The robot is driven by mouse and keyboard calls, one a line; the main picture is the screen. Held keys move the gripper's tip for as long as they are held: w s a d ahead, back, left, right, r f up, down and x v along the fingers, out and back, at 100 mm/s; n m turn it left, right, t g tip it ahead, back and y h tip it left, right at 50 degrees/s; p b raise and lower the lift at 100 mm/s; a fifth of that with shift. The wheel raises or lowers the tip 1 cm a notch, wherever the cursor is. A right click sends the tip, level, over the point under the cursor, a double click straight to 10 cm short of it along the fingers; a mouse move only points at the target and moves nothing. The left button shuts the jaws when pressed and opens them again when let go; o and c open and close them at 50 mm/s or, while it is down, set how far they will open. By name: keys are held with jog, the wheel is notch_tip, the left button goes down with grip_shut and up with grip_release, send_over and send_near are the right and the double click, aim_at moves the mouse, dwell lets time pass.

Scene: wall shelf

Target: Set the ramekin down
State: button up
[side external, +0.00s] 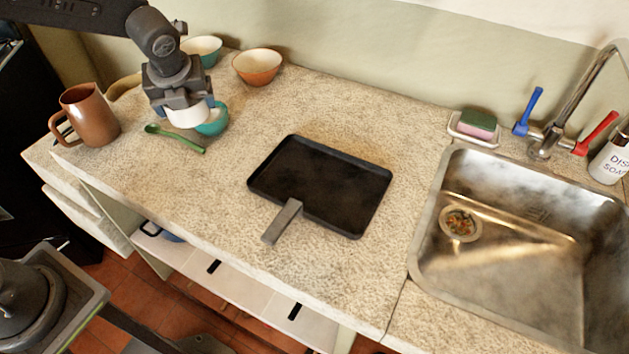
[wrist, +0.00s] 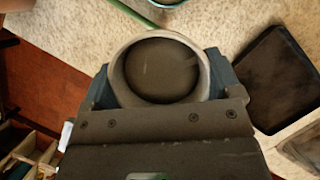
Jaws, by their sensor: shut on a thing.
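The ramekin (side external: 187,117) is white and round, and sits under my gripper (side external: 184,104) at the back left of the counter (side external: 225,185). My gripper is shut on it, with a finger at each side. In the wrist view, the ramekin (wrist: 160,70) shows its pale rim and dark, shaded inside between the fingers of my gripper (wrist: 163,82). It looks upright. I cannot tell whether its base touches the counter or hangs just above it. In the side view it partly hides a teal bowl (side external: 214,121) right behind it.
A green spoon (side external: 176,139) lies just in front, and a brown mug (side external: 88,114) stands left. An orange bowl (side external: 258,66) and another teal bowl (side external: 203,50) stand behind. A black pan (side external: 325,182) lies right, before the sink (side external: 520,235). Counter between spoon and pan is clear.

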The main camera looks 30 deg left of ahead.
jog(key=w+d+m+t+h, duration=0.1)
jog(key=w+d+m, duration=0.35)
jog(key=d, duration=0.95)
send_over(321, 178)
jog(key=s, duration=0.1)
notch_tip(321, 178, down, 7)
jog(key=shift+s+f, duration=0.1)
jog(key=shift+s, duration=0.05)
jog(key=shift+d+f, duration=0.3)
jog(key=shift+f, duration=1.85)
jog(key=shift+f, duration=0.15)
